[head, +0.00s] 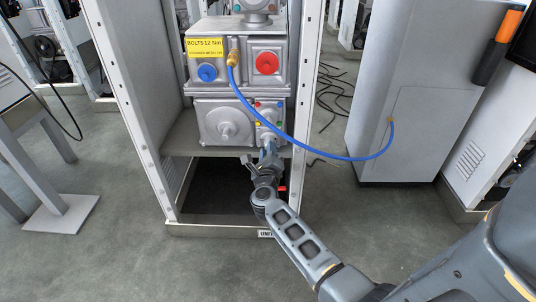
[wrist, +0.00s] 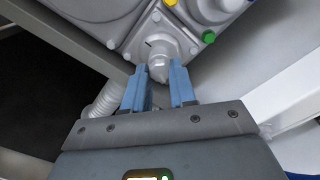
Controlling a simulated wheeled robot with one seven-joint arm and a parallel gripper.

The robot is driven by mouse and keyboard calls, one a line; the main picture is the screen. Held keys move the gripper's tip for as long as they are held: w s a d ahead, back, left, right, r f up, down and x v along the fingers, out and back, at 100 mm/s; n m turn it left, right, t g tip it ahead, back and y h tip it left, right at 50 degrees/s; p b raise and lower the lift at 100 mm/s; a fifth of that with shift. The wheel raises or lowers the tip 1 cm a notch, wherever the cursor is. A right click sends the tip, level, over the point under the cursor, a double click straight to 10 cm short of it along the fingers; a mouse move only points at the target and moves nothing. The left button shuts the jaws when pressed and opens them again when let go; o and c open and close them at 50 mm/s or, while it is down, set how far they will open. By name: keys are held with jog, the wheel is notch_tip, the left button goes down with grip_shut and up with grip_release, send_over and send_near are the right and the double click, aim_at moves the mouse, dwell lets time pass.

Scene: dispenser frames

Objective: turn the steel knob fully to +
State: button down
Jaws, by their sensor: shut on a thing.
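The steel knob (wrist: 157,62) is a small grey tapered piece on the lower corner of a grey metal housing in the wrist view. My gripper (wrist: 158,86) has its two blue fingers on either side of the knob's tip, shut on it. In the head view my gripper (head: 268,150) reaches up to the lower edge of the small panel (head: 268,114) with coloured dots. The knob is mostly hidden there by the fingers. A short dark mark shows beside the knob's base in the wrist view. I cannot read a + sign in either view.
A blue hose (head: 310,148) runs from a brass fitting (head: 233,58) across to the grey cabinet (head: 425,90), passing close above my gripper. A red knob (head: 267,63) and a blue knob (head: 207,72) sit higher on the unit. White frame posts (head: 308,90) flank the bay.

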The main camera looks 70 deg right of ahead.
jog(key=m+b, duration=0.2)
jog(key=m, duration=0.3)
jog(key=shift+f+m, duration=0.1)
jog(key=shift+m, duration=0.2)
dwell(0.4)
jog(key=c, duration=0.9)
grip_release()
jog(key=p+v, duration=0.2)
jog(key=v, duration=0.5)
jog(key=shift+s+a, duration=0.2)
jog(key=shift+a, duration=0.2)
